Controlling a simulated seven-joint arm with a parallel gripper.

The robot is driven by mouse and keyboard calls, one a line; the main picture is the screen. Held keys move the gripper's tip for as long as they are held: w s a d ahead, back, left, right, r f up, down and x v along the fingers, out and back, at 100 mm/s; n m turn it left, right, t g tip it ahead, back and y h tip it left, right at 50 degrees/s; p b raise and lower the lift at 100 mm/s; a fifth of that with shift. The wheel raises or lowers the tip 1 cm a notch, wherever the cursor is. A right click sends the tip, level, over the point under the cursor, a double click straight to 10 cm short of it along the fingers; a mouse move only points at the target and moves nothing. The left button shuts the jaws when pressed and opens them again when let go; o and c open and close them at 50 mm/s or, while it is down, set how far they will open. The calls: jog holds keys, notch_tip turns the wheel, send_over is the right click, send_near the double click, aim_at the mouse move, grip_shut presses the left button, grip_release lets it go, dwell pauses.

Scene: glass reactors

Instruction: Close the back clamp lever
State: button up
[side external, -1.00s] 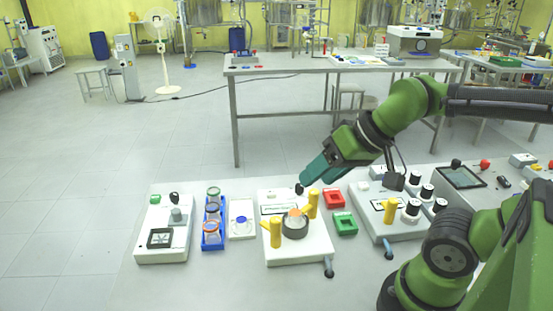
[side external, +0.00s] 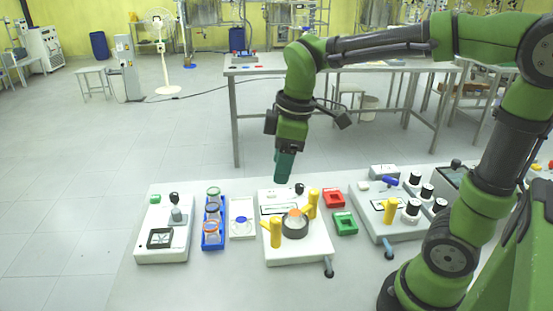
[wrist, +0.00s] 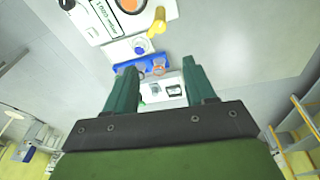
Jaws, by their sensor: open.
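A white device with a round dark holder (side external: 295,227) carries two yellow clamp levers. One lever (side external: 275,232) stands at the holder's near left and looks roughly upright. The other lever (side external: 313,203) stands at the far right and leans slightly. I cannot tell for certain which is called the back one. My gripper (side external: 282,180) points down above the device's far edge, apart from both levers. In the wrist view my gripper (wrist: 160,85) is open and empty. One yellow lever (wrist: 158,22) shows there beyond the fingers, beside the orange disc (wrist: 130,4).
A blue rack of vials (side external: 213,222) and a small white tray (side external: 242,218) stand left of the device. Red (side external: 334,198) and green (side external: 345,223) square holders stand right of it. Another white machine (side external: 152,248) stands far left. A black knob (side external: 300,188) rises near my fingertips.

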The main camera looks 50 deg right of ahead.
aim_at(276, 219)
jog(key=f+n, duration=0.3)
jog(key=f, duration=0.2)
jog(key=w+f+n+g, duration=0.1)
jog(key=f+n, duration=0.3)
jog(key=f, duration=0.1)
jog(key=f+n+g, duration=0.1)
jog(key=f+n, duration=0.2)
jog(key=f, duration=0.2)
jog(key=shift+w+a+h, duration=0.1)
jog(key=shift+w+h, duration=0.2)
jog(key=shift+r, duration=0.1)
grip_shut()
